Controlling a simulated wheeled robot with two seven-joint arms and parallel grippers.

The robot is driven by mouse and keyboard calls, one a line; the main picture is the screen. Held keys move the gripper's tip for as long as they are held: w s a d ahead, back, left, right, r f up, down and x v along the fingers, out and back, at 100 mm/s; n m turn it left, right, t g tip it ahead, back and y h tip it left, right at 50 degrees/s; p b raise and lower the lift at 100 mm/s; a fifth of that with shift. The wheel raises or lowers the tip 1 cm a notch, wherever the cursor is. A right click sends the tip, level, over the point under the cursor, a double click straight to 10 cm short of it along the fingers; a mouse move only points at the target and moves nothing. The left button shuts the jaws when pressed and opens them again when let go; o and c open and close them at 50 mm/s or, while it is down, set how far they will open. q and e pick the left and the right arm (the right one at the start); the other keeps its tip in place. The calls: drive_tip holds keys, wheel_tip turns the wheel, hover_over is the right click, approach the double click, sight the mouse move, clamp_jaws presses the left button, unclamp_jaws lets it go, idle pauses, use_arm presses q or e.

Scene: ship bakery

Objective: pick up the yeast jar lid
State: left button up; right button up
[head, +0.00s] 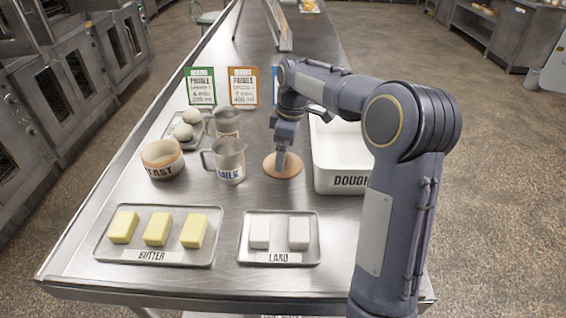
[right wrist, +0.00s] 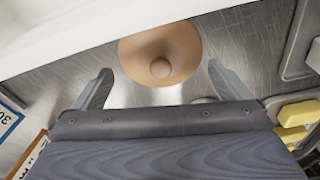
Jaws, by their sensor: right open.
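The yeast jar lid (head: 283,166) is a round tan disc lying flat on the steel table, between the milk jug and the dough tub. In the right wrist view the lid (right wrist: 160,42) shows its round knob facing me. My right gripper (head: 281,155) is over the lid and partly covers it in the head view. Its two fingers (right wrist: 160,70) are spread wide and empty, with the knob between them in the picture. The gap between fingers and knob is hard to judge. The yeast jar (head: 163,160) stands open at the left. My left gripper is not in view.
The white dough tub (head: 343,182) is close to the right of the lid. The metal milk jug (head: 229,176) is close to its left. Butter (head: 112,254) and lard (head: 310,257) trays lie in front. Recipe cards (head: 242,87) stand behind.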

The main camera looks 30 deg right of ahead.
drive_tip(key=shift+w+a+f, duration=0.1)
drive_tip(key=shift+f, duration=1.2)
drive_tip(key=c, duration=1.1)
drive_tip(key=shift+a+f, duration=0.1)
drive_tip(key=c, duration=0.3)
drive_tip(key=shift+c, duration=0.2)
